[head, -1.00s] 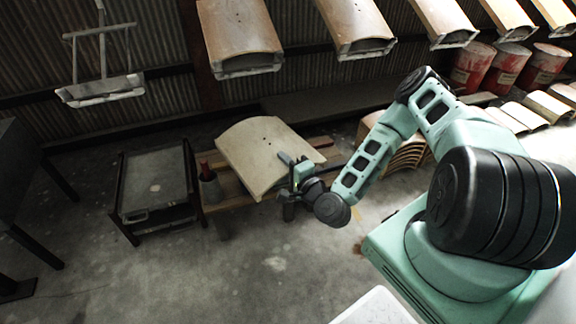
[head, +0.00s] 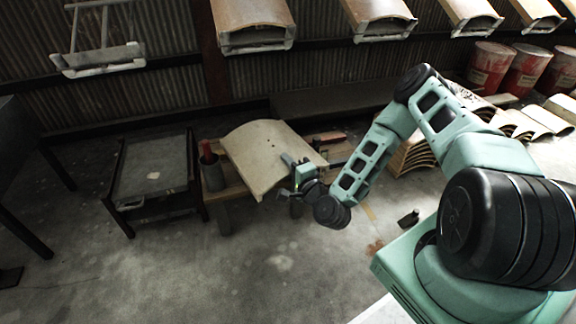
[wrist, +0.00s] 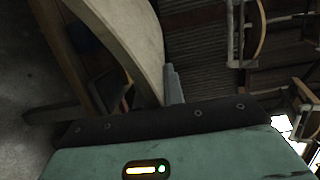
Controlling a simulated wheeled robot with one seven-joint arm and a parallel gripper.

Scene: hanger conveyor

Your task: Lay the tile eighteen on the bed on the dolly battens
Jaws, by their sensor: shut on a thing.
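A curved beige tile (head: 262,155) with small dark holes is in my gripper (head: 293,167), which is shut on its right edge. In the head view the tile covers much of a low wooden bench (head: 228,190); I cannot tell whether it touches it. In the wrist view the tile (wrist: 140,35) rises as a pale curved band beside a grey finger (wrist: 173,85). No number is readable on it. I cannot tell for certain which stand is the dolly; its battens are not clearly visible.
A dark-framed cart (head: 150,175) with a flat grey top stands left of the bench. A holder with a red-handled tool (head: 208,155) is at the bench's left end. An empty hanger (head: 100,60) and tiles on hangers (head: 250,20) hang above. Red drums (head: 490,65) stand back right. The front floor is clear.

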